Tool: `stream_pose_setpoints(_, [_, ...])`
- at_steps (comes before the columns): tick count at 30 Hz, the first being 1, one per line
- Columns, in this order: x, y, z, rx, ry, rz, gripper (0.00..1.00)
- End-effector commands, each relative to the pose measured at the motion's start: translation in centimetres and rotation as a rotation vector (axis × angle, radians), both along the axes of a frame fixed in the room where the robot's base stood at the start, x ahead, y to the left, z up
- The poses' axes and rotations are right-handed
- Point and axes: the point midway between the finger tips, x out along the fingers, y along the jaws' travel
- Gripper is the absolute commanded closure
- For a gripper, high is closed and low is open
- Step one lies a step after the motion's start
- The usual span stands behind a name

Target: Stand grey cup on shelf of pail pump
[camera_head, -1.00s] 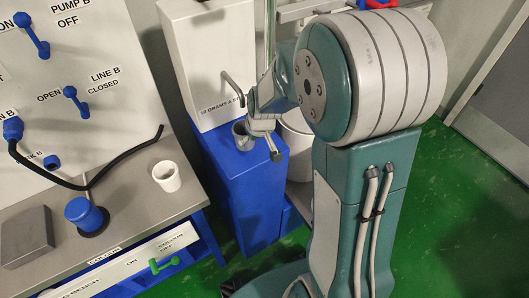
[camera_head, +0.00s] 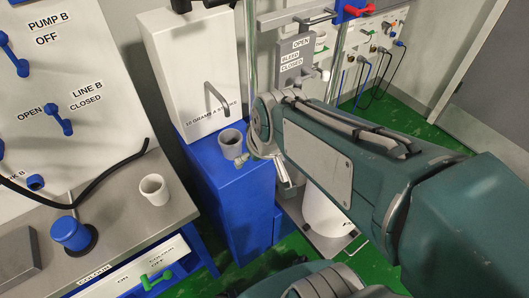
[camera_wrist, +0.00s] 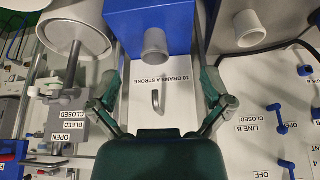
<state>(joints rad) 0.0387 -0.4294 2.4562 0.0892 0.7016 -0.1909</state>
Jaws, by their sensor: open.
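The grey cup (camera_head: 231,140) stands upright on the blue top (camera_head: 240,172) of a cabinet, in front of a white box labelled 10 grams a stroke (camera_head: 200,65) and near its bent grey handle or spout (camera_head: 217,98). In the wrist view, which is upside down, the grey cup (camera_wrist: 155,44) lies ahead, centred between the fingers' lines. My gripper (camera_wrist: 160,84) is open and empty, its fingers spread wide and apart from the cup. In the head view my arm's end is just right of the cup, and its fingers are partly hidden.
A white cup (camera_head: 154,189) stands on the steel bench at left, near a black hose (camera_head: 85,190) and a blue knob (camera_head: 72,234). A white pail (camera_head: 328,215) stands right of the cabinet, below the bleed lever (camera_head: 320,73). Glass tubes rise behind my arm.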

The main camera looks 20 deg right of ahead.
Motion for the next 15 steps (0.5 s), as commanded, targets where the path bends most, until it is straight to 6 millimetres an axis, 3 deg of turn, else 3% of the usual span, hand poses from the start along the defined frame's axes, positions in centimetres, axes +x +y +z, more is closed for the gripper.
stream_pose_setpoints(3, [-2.9, 0.2, 2.6, 0.0, -0.038, -0.033, 0.0])
stream_pose_setpoints(7, [-5.4, 0.2, 4.2, 0.0, -0.063, -0.071, 0.0])
stream_pose_setpoints(15, [-7.0, 0.0, 4.9, 0.0, -0.072, -0.098, 0.0])
